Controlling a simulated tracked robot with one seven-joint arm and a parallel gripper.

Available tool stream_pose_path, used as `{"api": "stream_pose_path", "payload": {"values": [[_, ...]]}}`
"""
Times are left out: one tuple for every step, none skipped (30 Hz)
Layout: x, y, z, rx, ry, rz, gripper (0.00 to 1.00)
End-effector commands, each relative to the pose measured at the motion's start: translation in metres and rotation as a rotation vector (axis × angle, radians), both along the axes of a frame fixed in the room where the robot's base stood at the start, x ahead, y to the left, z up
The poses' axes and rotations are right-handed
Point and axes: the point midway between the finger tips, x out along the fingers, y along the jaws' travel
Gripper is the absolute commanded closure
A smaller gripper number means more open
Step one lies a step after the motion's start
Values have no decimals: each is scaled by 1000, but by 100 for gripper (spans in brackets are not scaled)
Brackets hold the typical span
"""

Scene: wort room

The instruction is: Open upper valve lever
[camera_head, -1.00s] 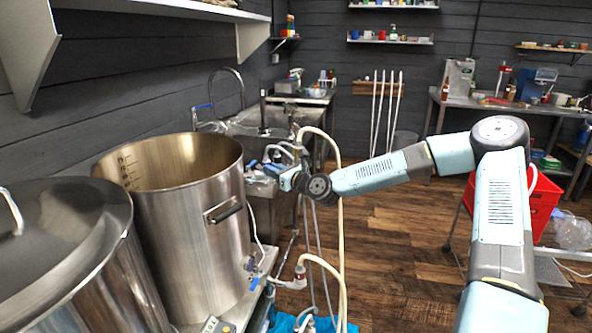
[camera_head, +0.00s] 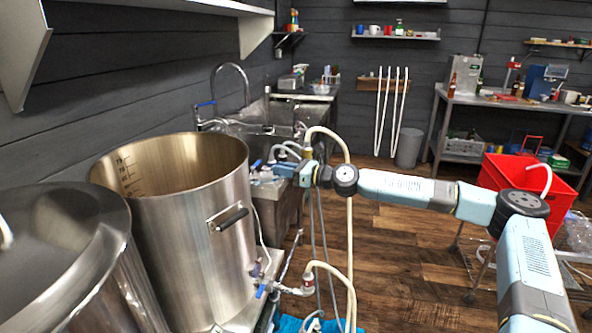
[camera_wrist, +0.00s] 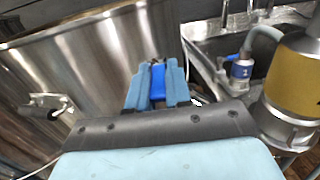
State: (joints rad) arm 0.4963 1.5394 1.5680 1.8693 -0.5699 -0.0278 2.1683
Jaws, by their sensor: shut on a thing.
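In the wrist view my gripper (camera_wrist: 155,85) has light-blue fingers closed around a bright blue lever (camera_wrist: 157,80). The lever shows as a narrow strip between the fingers; the valve body behind it is hidden. In the head view my gripper (camera_head: 306,173) is beside the hose fittings, right of the tall open steel kettle (camera_head: 182,240), and the held lever cannot be made out. Another blue lever (camera_head: 262,290) is on the lower valve near the kettle's base, apart from my gripper.
A brass-coloured coupling with steel clamp (camera_wrist: 300,85) is close on the right in the wrist view. A pale hose (camera_head: 349,220) hangs just beside my arm. A sink (camera_head: 262,128) lies behind. A red crate (camera_head: 545,190) stands right. Wooden floor (camera_head: 400,275) is open.

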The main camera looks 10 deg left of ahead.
Motion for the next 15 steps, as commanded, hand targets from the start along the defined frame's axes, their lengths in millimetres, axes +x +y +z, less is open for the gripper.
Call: {"api": "stream_pose_path", "payload": {"values": [[-4, 5, -1, -1, 1, 16, 100], [-5, 6, -1, -1, 1, 21, 100], [-5, 7, -1, -2, 1, 25, 100], [-5, 8, -1, -2, 1, 28, 100], [-6, 8, -2, -3, 1, 31, 100], [-6, 9, -2, -3, 1, 34, 100], [-6, 9, -2, -4, 2, 35, 100], [-6, 9, -2, -4, 2, 36, 100], [-6, 9, -2, -5, 2, 37, 100], [-7, 9, -3, -5, 2, 38, 100], [-7, 8, -3, -5, 2, 38, 100], [-7, 8, -3, -5, 2, 38, 100], [-6, 8, -3, -5, 3, 38, 100], [-6, 8, -3, -5, 3, 38, 100], [-6, 8, -4, -5, 3, 38, 100]]}}
